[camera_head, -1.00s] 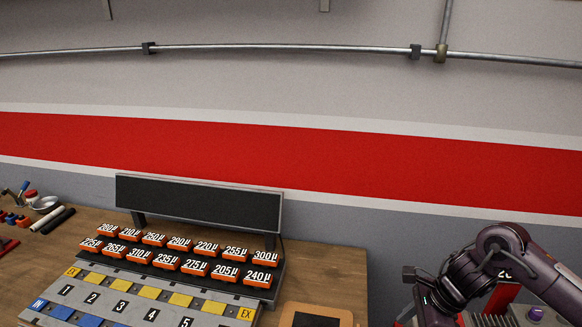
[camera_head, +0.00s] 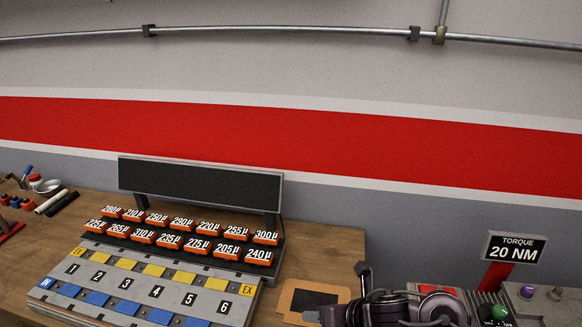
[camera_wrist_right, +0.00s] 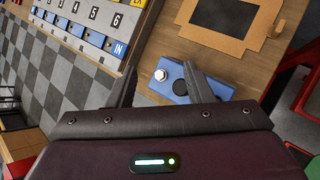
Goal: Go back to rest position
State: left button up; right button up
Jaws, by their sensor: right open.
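My right gripper shows in the right wrist view (camera_wrist_right: 158,66) with its two dark fingers spread apart and nothing between them. In the head view my right arm is low at the bottom edge, right of centre, and its fingers cannot be made out there. In the wrist view a blue block (camera_wrist_right: 205,92) with a silver bolt head and a dark round spot lies on the wooden bench, beyond the fingers and partly hidden by the right-hand one. My left gripper is not in view.
A numbered tray (camera_head: 120,293) with blue and yellow pads stands on the bench (camera_head: 330,245), below a rack of orange labelled boxes (camera_head: 170,240). A tan frame with a dark panel (camera_head: 312,299) lies right of it. A torque display (camera_head: 514,249) stands at the right.

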jog(key=s+d+f+n+g+h, duration=0.15)
jog(key=s+d+n, duration=0.35)
jog(key=n, duration=0.7)
jog(key=s+d+n+h, duration=0.3)
jog(key=s+n, duration=0.3)
jog(key=n, duration=0.6)
jog(key=s+d+n+g+h, duration=0.15)
jog(key=s+d+n, duration=0.4)
jog(key=n, duration=0.55)
notch_tip(320, 180, down, 40)
jog(key=s+g+b, duration=0.1)
jog(key=s+b, duration=0.2)
jog(key=b, duration=0.6)
jog(key=s+d+f+b, duration=0.1)
jog(key=s+f+b, duration=0.1)
jog(key=s+f, duration=0.7)
jog(key=s+d+f+n+g+b, duration=0.1)
jog(key=s+f+b, duration=0.2)
jog(key=s+f, duration=0.6)
notch_tip(320, 180, down, 5)
jog(key=shift+s+d+r+b, duration=0.1)
jog(key=shift+s+d+b, duration=0.15)
jog(key=shift+s+b, duration=0.1)
